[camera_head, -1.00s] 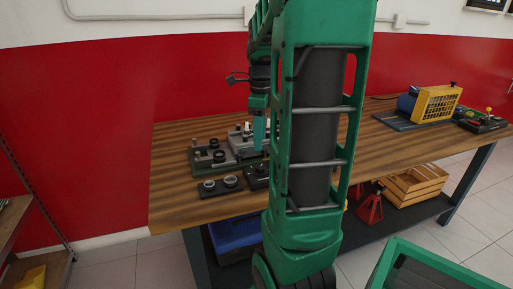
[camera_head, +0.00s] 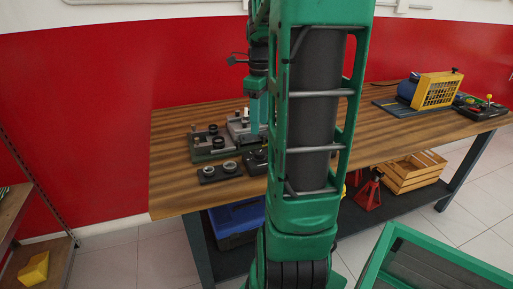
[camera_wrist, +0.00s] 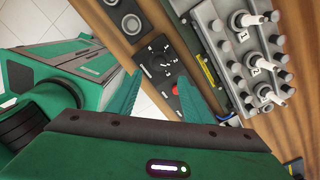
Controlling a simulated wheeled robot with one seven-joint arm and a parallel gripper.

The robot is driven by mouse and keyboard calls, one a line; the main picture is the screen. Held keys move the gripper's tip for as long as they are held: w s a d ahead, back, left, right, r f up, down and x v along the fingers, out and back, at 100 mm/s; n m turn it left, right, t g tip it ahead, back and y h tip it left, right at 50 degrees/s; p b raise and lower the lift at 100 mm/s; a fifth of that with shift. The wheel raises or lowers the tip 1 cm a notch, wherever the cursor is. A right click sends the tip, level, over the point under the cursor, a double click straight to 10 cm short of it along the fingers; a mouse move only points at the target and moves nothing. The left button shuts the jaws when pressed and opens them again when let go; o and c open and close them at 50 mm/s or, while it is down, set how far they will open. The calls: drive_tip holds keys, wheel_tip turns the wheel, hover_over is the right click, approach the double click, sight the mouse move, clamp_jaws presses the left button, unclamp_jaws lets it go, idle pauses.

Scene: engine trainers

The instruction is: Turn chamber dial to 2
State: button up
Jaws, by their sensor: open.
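A black control panel (camera_wrist: 157,66) lies on the wooden bench in the wrist view. It carries a dark dial (camera_wrist: 154,61) with white marks around it and a red button (camera_wrist: 175,89). I cannot read which mark the dial points to. My gripper (camera_wrist: 160,77) is open, its two green fingers on either side of the panel, apart from the dial and holding nothing. In the head view my gripper (camera_head: 255,112) hangs over the bench, and the panel (camera_head: 256,160) is partly hidden by my arm.
A grey valve block (camera_wrist: 247,50) with several white-handled knobs stands right of the panel in the wrist view. A black plate with two round sockets (camera_head: 220,171) lies left of it on the bench (camera_head: 175,180). A yellow-caged machine (camera_head: 437,91) stands far right.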

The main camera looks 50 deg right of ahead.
sight(259, 152)
drive_tip(key=shift+f+m, duration=0.1)
drive_tip(key=shift+m, duration=0.4)
wheel_tip(259, 152, down, 11)
drive_tip(key=shift+r, duration=0.15)
drive_tip(key=shift+c, duration=0.4)
drive_tip(key=c, duration=1)
